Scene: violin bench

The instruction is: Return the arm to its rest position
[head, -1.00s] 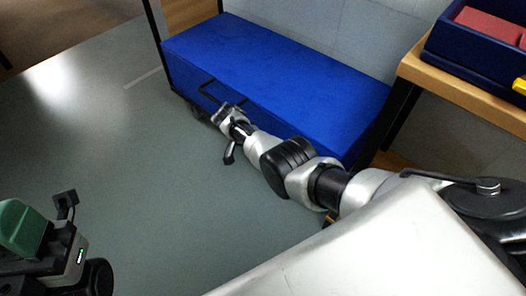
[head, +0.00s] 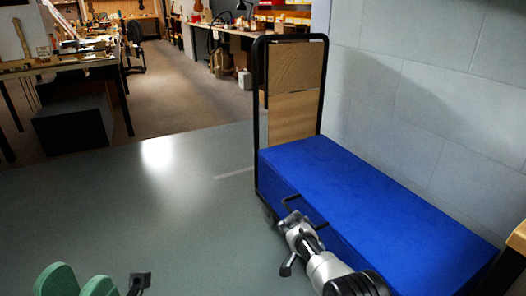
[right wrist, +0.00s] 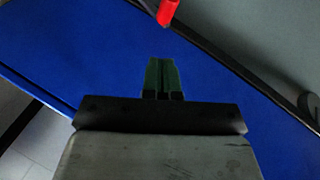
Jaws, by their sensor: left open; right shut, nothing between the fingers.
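My right arm reaches in from the lower right in the head view. My left gripper (head: 78,282) shows at the bottom left edge of the head view. Its two green fingers are apart and empty; the rest is cut off.
The trolley has a black upright frame (head: 257,120) and stands by a grey wall (head: 430,110). A red piece (right wrist: 167,12) shows at the top of the right wrist view. Open grey-green floor (head: 150,215) lies left. Workbenches (head: 60,65) stand farther back.

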